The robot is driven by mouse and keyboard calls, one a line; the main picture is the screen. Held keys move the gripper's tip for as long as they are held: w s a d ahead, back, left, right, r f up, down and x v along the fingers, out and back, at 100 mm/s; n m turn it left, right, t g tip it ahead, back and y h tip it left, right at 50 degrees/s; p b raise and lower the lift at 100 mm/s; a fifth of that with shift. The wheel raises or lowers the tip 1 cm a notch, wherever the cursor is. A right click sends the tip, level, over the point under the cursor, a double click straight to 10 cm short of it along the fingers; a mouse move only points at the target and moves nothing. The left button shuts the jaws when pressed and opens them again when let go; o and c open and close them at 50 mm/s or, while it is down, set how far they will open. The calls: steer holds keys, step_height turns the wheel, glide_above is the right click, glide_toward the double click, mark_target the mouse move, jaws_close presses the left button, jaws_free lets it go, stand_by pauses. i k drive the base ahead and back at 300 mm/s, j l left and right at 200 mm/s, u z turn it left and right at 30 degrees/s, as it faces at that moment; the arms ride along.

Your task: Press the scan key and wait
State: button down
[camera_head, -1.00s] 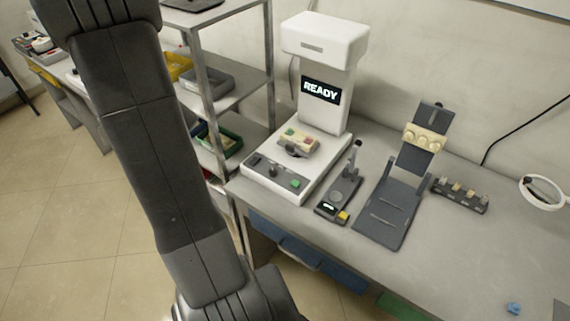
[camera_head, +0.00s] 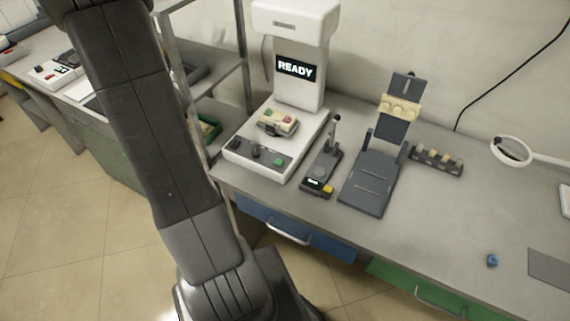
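The white scanner (camera_head: 297,88) stands on the bench and its dark display (camera_head: 296,68) reads READY. I cannot read any label that names the scan key. My arm crosses the left of the view. My gripper is not in view.
Right of the scanner are a small dark device with a yellow button (camera_head: 328,189), a dark stand (camera_head: 370,185) holding a beige piece, and a small rack (camera_head: 436,161). A metal shelf stands left. A blue drawer (camera_head: 290,226) is below the bench. The bench's right front is mostly clear.

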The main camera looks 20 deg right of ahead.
mark_target(279, 162)
steer(key=z, duration=0.45)
steer(key=j+z, duration=0.1)
steer(key=z, duration=0.3)
steer(key=k+z, duration=0.1)
steer(key=z, duration=0.35)
steer(key=j+z, duration=0.1)
steer(key=z, duration=0.3)
